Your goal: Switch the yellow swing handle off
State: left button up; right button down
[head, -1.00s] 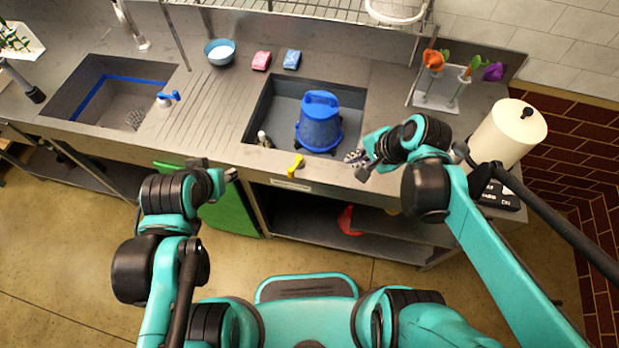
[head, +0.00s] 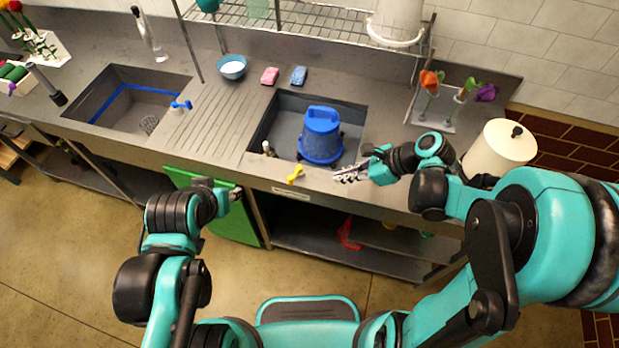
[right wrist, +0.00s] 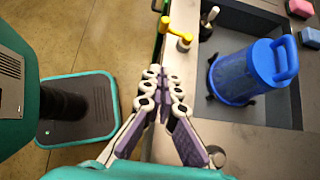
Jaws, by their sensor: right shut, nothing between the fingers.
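The yellow swing handle (head: 295,174) sits at the front edge of the steel counter, in front of the right sink. In the right wrist view the yellow handle (right wrist: 178,30) shows beyond my fingertips, apart from them. My right gripper (head: 337,176) is shut and empty over the counter's front edge, to the right of the handle; it also shows in the right wrist view (right wrist: 158,72). My left gripper (head: 238,193) is in front of the counter, near the green panel; its fingers are too small to judge.
A blue bucket (head: 321,136) stands in the right sink, with a small dark-based fitting (head: 267,148) at its left. A paper roll (head: 497,150) stands at the right. The counter between the handle and my right gripper looks clear.

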aim_at(295, 173)
jog(key=shift+w+a+r+b+x, duration=0.1)
jog(key=shift+a+r+b+x, duration=0.4)
jog(key=shift+x, duration=1.65)
jog(key=shift+w+a+r+b+x, duration=0.15)
jog(key=shift+b+x, duration=0.6)
jog(key=shift+x, duration=1.35)
jog(key=shift+w+a+r+b+x, duration=0.1)
jog(key=shift+a+r+b+x, duration=0.35)
jog(key=shift+x, duration=1.7)
jog(key=shift+d+f, duration=0.1)
jog(key=shift+d, duration=0.1)
